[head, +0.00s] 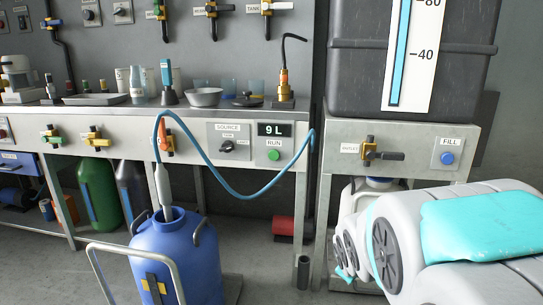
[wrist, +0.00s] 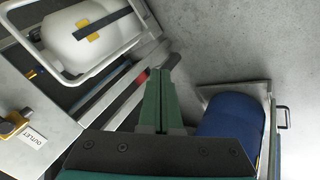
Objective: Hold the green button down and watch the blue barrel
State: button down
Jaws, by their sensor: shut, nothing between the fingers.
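The green button (head: 274,155) sits under the word RUN on the bench's front panel, below a black display (head: 275,130) reading 9 L. The blue barrel (head: 178,262) stands on the floor at lower left, in a trolley with a metal handle. A white nozzle (head: 163,185) on a blue hose (head: 215,178) points down into its open neck. The barrel also shows in the wrist view (wrist: 230,130), right of my gripper. My gripper (wrist: 159,78) has green fingers, shut and empty, and the button is not visible in that view. The head view does not show the fingers.
A source knob (head: 227,145) is left of the button. A large dark tank (head: 360,75) with a level gauge stands at right, above an outlet valve (head: 370,152) and a blue FILL button (head: 447,158). A white container (wrist: 95,30) is at upper left in the wrist view.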

jog(key=w+r+n+t, duration=0.4)
jog(key=w+n, duration=0.1)
jog(key=w, duration=0.6)
jog(key=n+t+y+p, duration=0.2)
jog(key=n+t+y, duration=0.35)
jog(key=n, duration=0.45)
send_near(274, 156)
jog(key=s+d+f, duration=0.4)
jog(key=f, duration=0.1)
jog(key=a+r+n+t+y, duration=0.1)
jog(key=a+r+n+y, duration=0.2)
jog(key=a+n+y, duration=0.4)
jog(key=shift+w+a+r+n, duration=0.4)
jog(key=shift+n, duration=0.1)
jog(key=shift+w+y+p, duration=0.15)
jog(key=shift+y+p, duration=0.1)
jog(key=shift+p, duration=0.1)
jog(key=w+p, duration=0.1)
jog(key=w, duration=0.1)
jog(key=w+d+p, duration=0.1)
jog(key=w, duration=0.2)
jog(key=w+d+p, duration=0.1)
jog(key=w, duration=0.2)
jog(key=shift+w, duration=0.15)
